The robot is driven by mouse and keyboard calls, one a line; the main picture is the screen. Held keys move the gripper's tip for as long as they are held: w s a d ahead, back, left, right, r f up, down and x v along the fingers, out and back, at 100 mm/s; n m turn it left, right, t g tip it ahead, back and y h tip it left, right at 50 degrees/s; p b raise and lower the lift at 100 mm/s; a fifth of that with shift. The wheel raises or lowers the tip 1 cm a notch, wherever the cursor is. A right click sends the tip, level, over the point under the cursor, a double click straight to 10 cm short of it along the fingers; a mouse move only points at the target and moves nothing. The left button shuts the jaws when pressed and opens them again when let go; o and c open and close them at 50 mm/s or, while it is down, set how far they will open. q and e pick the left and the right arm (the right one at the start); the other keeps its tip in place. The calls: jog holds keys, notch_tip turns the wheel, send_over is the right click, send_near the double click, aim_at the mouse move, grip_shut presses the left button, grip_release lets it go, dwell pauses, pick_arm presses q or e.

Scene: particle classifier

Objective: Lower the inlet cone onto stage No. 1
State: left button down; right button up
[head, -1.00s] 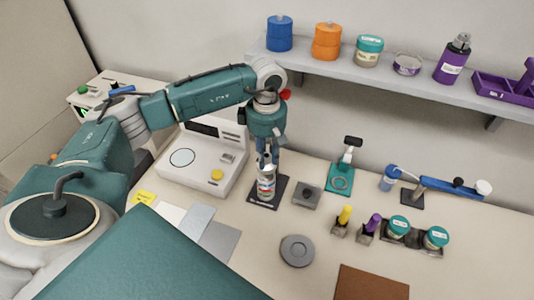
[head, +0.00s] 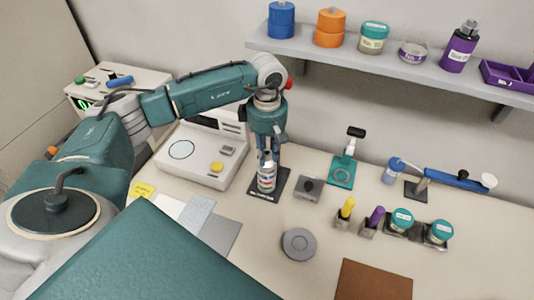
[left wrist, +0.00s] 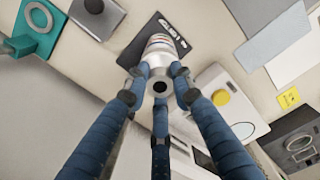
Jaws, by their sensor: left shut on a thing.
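My left gripper (head: 266,157) points straight down, its fingers shut around the inlet cone (left wrist: 160,84). In the left wrist view the cone is pale, with a dark round hole in its top, between the three blue fingers. The impactor stack (head: 266,177), silver-white with coloured bands, stands upright on a dark base plate (head: 281,184). The cone is lined up over the top of the stack. The fingers hide the joint, so I cannot tell whether the cone rests on stage No. 1. My right gripper is not in view.
A white instrument (head: 207,163) stands close left of the stack. A grey block with a knob (head: 309,188) and a teal stand (head: 342,172) are to the right. A grey disc (head: 299,244) lies in front. A shelf (head: 400,65) with jars runs along the back wall.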

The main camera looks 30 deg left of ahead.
pick_arm(q)
jog(key=shift+f+b, duration=0.55)
jog(key=shift+b, duration=0.15)
dwell(1.1)
jog(key=c, duration=1.4)
grip_release()
notch_tip(320, 180, up, 12)
